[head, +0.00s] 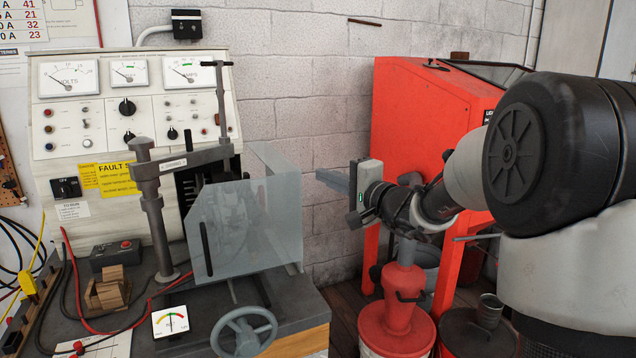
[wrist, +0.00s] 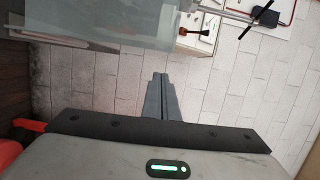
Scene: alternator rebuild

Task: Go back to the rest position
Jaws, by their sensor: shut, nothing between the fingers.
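My gripper (head: 333,180) shows in the head view right of centre, in front of the brick wall and the red cabinet. Its fingers point left toward the bench and are closed together. In the wrist view my gripper (wrist: 160,77) shows as two grey fingers side by side, with nothing between them. It is in free air, apart from the clear guard (head: 250,220) to its left. My arm comes in from the right side of the head view.
A test bench with a gauge panel (head: 125,110) stands at the left, with a clamp post (head: 155,225) and a handwheel (head: 244,333). A red cabinet (head: 415,110) stands behind my arm. Bare brick wall lies between bench and cabinet.

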